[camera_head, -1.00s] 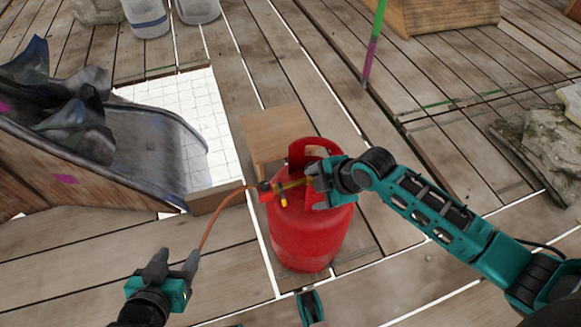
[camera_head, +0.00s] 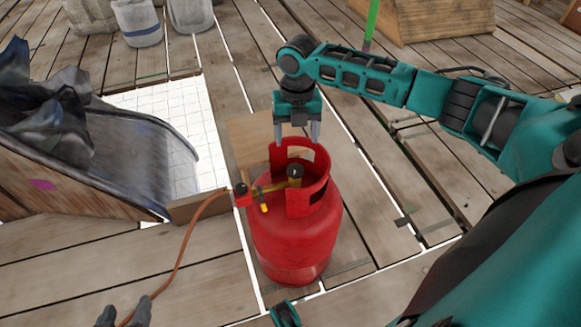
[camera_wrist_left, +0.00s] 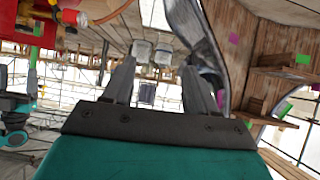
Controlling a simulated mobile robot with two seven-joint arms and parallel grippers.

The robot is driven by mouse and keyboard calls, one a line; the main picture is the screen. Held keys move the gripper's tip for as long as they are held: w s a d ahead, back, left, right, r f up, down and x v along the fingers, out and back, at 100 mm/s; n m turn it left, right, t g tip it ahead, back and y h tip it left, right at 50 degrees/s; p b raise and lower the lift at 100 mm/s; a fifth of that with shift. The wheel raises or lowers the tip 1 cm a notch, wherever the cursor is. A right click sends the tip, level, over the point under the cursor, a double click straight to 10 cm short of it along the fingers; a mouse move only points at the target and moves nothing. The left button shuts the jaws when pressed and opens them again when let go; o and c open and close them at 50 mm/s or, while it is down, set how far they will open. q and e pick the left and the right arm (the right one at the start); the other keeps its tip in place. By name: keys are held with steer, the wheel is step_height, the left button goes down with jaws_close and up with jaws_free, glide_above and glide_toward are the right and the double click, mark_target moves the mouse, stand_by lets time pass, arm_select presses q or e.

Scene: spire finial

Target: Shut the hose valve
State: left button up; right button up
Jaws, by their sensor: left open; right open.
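The red gas cylinder (camera_head: 290,245) stands upright on the planks, with an open collar around its top. Inside the collar is a dark round knob (camera_head: 294,172). A brass fitting runs left from it to a red regulator (camera_head: 241,196), and a short yellow lever (camera_head: 264,207) sticks out across it. An orange hose (camera_head: 190,235) leads from the regulator toward the lower left. My right gripper (camera_head: 297,138) is open and empty, just behind and above the collar. My left gripper (camera_head: 125,312) is open and empty at the bottom left; its fingers show in the left wrist view (camera_wrist_left: 160,68).
A chute (camera_head: 110,140) with dark sheeting stands at the left beside a white gridded panel (camera_head: 190,105). A wooden block (camera_head: 250,135) sits behind the cylinder. Buckets (camera_head: 138,22) stand at the back. Planks right of the cylinder are clear.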

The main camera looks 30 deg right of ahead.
mark_target(296, 170)
step_height(296, 170, down, 10)
steer(key=b, duration=0.3)
steer(key=shift+f, duration=0.1)
arm_select(q)
steer(key=shift+w+d+f+b, duration=0.1)
steer(key=shift+d+f+b, duration=0.15)
steer(key=shift+d+f, duration=0.25)
steer(key=shift+d+f+b, duration=0.2)
steer(key=shift+d+f, duration=0.05)
steer(key=shift+f, duration=0.45)
arm_select(e)
steer(key=shift+f, duration=0.75)
arm_select(q)
steer(key=shift+w+a+r, duration=0.1)
steer(key=shift+a+r, duration=0.05)
steer(key=shift+a, duration=0.05)
arm_select(e)
steer(key=shift+r, duration=0.1)
steer(key=c, duration=1)
